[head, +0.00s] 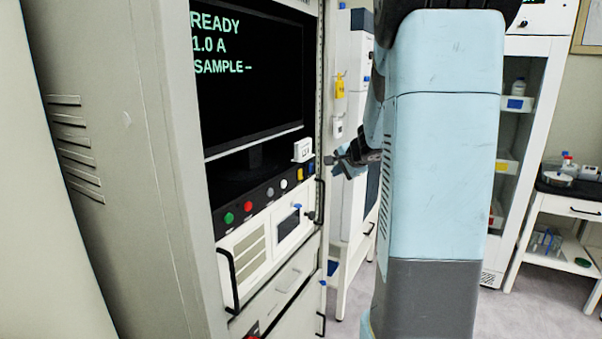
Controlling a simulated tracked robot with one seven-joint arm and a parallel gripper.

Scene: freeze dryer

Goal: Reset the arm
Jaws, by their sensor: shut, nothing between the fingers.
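My gripper (332,160) shows small and dark to the left of my own pale blue arm. It points left, toward the right edge of the cabinet front with the screen. Its fingers are together, and nothing shows between them. It appears level with the small white box beside the button row; I cannot tell how far apart they are. Much of my arm behind the gripper is hidden by my large blue and grey link in front.
A tall cabinet (120,120) fills the left, with a screen (250,110) reading "READY", coloured buttons (247,206) and black handles (229,280). White shelving (515,150) stands behind my arm. A side table (572,207) holds labware at right. Floor (540,310) is clear at lower right.

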